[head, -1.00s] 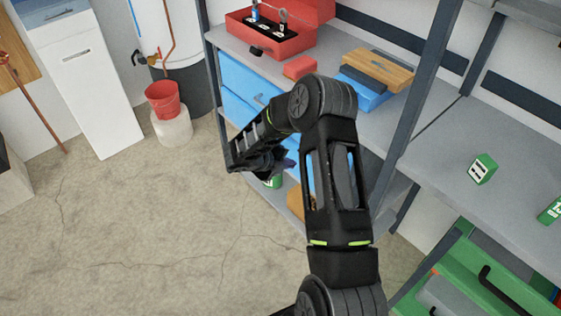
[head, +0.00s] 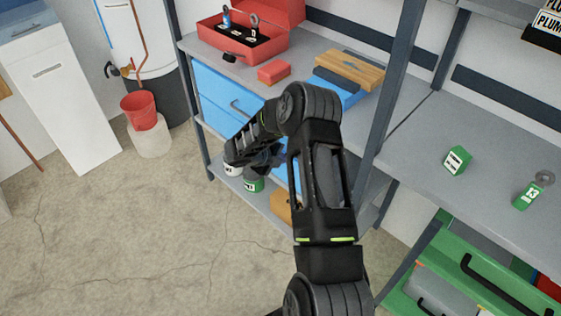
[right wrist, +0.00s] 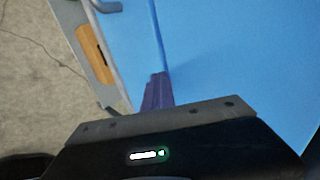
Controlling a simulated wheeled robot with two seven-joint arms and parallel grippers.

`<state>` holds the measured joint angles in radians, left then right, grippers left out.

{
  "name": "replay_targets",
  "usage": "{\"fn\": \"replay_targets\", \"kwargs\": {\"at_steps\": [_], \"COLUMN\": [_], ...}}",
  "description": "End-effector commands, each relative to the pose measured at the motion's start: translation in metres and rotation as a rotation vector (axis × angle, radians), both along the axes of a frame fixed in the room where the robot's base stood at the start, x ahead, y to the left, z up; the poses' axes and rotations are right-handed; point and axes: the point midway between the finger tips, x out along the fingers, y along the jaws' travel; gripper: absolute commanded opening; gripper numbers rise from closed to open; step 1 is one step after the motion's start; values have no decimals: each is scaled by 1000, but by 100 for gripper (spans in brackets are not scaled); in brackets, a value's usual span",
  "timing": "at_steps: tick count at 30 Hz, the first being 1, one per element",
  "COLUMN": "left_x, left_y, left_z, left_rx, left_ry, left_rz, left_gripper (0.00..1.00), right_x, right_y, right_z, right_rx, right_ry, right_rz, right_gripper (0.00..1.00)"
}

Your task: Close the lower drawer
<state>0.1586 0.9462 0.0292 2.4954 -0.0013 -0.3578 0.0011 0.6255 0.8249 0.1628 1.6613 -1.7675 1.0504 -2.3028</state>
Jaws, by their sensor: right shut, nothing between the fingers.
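The blue drawer unit (head: 210,92) stands in the metal shelf; its upper front has a dark handle (head: 238,107). My right arm hides most of the lower drawer; a blue strip (head: 294,176) shows beside the forearm. My right gripper (head: 272,157) is in front of the unit, low down and partly hidden by its own arm. In the right wrist view its dark purple fingertips (right wrist: 157,92) are together and empty, against or very close to a blue panel (right wrist: 225,60) near a vertical seam. A grey handle (right wrist: 106,5) shows at top left there. My left gripper is not in view.
A red toolbox (head: 240,42) is on top. A shelf post (head: 392,95) rises right of the arm. The concrete floor (head: 140,240) at left is clear.

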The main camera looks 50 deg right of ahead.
Motion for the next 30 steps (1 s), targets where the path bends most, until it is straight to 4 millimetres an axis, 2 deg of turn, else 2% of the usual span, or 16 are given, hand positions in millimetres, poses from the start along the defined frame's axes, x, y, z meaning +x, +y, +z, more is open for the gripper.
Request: {"fn": "replay_targets", "kwargs": {"at_steps": [10,16,20,24,30], "left_x": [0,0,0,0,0], "left_y": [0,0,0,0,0], "left_z": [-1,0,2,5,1], "left_rx": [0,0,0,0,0], "left_ry": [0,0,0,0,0], "left_rz": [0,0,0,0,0], "left_gripper": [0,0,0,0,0], "right_x": [0,0,2,3,4], "right_y": [-7,-2,12,36,70], "right_z": [1,2,2,5,37], "right_rx": [-4,-5,-3,0,0], "right_ry": [-2,-1,-1,-2,-5], "right_rz": [-1,-1,-1,-2,-2], "right_gripper": [0,0,0,0,0]}}
